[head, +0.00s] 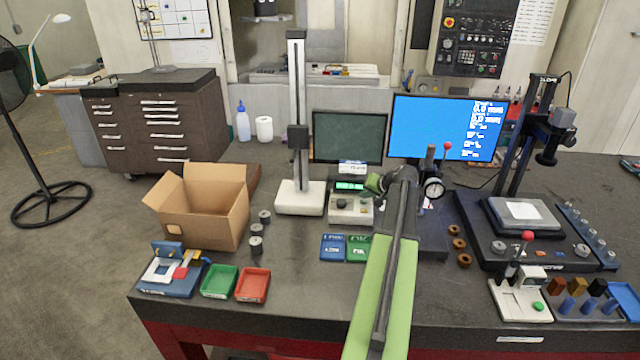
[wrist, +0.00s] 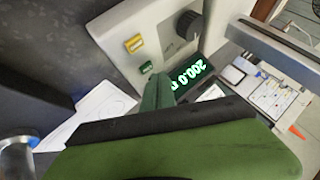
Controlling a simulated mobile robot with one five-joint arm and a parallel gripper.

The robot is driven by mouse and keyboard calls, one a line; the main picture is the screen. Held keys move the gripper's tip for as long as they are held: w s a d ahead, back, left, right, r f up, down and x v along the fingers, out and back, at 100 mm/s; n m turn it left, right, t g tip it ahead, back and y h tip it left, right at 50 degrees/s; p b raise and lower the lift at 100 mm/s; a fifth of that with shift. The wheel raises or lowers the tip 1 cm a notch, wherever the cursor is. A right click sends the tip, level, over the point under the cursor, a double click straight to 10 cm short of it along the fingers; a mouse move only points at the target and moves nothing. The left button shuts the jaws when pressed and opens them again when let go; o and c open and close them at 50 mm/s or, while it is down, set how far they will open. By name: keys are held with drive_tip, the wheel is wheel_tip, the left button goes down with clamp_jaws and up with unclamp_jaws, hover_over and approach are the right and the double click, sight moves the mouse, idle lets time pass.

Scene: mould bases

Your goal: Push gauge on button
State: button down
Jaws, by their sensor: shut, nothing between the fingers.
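The gauge's white control box (head: 350,210) stands at the foot of the tall column stand (head: 297,110), its green display (head: 350,186) lit. In the wrist view the gauge box (wrist: 160,22) shows a black knob (wrist: 187,23), a yellow button (wrist: 133,44), a green button (wrist: 146,68) and a lit display (wrist: 190,78) that seems to read 200.0. I cannot tell which button is the on button. My gripper (head: 374,186) is shut and empty at the box's right side. In the wrist view its tip (wrist: 158,84) is beside the green button and display; contact is unclear.
A dark screen (head: 348,136) and a blue monitor (head: 446,127) stand behind. Blue and green cards (head: 345,248) lie in front of the box. A dial gauge stand (head: 433,188) is close on the right. An open carton (head: 203,210) stands left.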

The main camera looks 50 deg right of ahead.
sight(365, 203)
drive_tip(key=shift+r+p, duration=3)
